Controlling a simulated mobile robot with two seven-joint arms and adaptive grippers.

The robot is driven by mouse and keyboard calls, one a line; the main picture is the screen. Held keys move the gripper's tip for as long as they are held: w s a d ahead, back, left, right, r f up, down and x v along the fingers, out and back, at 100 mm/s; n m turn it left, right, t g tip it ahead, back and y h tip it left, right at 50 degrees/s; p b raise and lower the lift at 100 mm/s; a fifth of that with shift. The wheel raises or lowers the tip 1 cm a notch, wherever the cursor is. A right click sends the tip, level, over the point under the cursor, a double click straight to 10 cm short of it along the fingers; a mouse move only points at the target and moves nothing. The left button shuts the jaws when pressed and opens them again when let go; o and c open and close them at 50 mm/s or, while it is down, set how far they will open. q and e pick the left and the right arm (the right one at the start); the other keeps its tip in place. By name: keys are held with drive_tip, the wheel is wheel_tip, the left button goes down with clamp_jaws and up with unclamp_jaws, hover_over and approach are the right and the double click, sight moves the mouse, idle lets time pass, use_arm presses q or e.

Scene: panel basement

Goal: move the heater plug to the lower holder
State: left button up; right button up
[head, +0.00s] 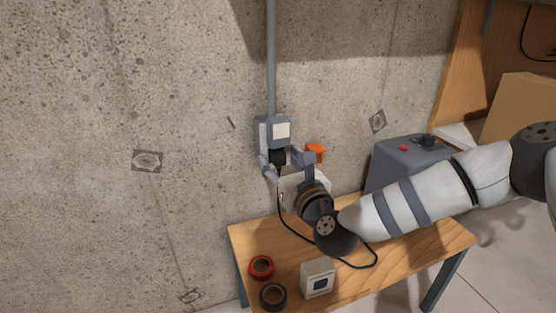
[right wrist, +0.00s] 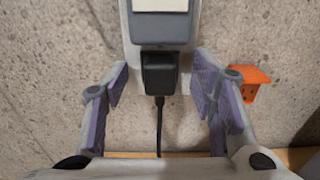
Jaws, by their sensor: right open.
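The black heater plug (head: 278,157) sits at the lower part of a grey box (head: 264,133) on the wall, and its black cord hangs down from it. In the right wrist view the plug (right wrist: 159,74) is upright and centred between my fingers. My right gripper (head: 285,167) is open, one finger on each side of the plug, with visible gaps. An orange bracket-like piece (head: 315,151) is on the wall to the right; I cannot tell whether it is the lower holder. My left gripper is not in view.
A wooden table (head: 245,240) stands below, with a red tape roll (head: 261,267), a dark roll (head: 273,296) and a white box (head: 318,278). The cord (head: 362,266) loops over the tabletop. A grey unit with a red button (head: 400,160) stands at the right.

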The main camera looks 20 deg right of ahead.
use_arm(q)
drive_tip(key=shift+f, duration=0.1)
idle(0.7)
use_arm(e)
drive_tip(key=shift+c, duration=0.6)
clamp_jaws()
use_arm(q)
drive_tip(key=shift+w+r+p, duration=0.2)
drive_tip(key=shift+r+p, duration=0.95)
drive_tip(key=shift+p, duration=0.05)
use_arm(e)
drive_tip(key=s, duration=0.6)
drive_tip(key=shift+d, duration=0.1)
